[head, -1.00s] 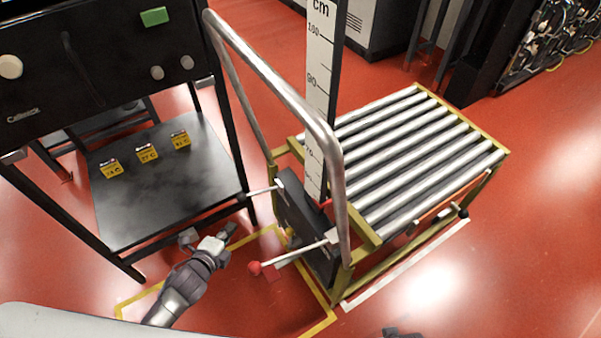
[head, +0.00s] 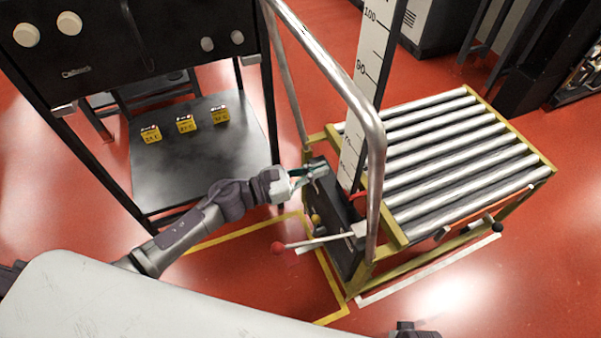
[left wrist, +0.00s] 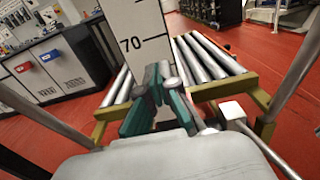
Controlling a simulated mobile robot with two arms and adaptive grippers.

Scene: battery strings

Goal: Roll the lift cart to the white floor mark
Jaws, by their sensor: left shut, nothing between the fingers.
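The lift cart has a bed of steel rollers (head: 450,155) in a yellow frame, a bent steel push handle (head: 345,85) and an upright white cm scale (head: 368,70). The white floor mark (head: 430,270) shows as a white strip along the cart's near long side. My left gripper (head: 322,170) is shut and empty at the cart's handle end, near the scale's foot. In the left wrist view the shut fingers (left wrist: 160,85) lie in front of the scale. Contact with the cart cannot be told.
A yellow floor outline (head: 335,295) runs around the cart's handle end. A black bench with a low shelf (head: 200,165) holding yellow blocks stands left of the cart. Cabinets stand behind. Red floor is open at the right and near right.

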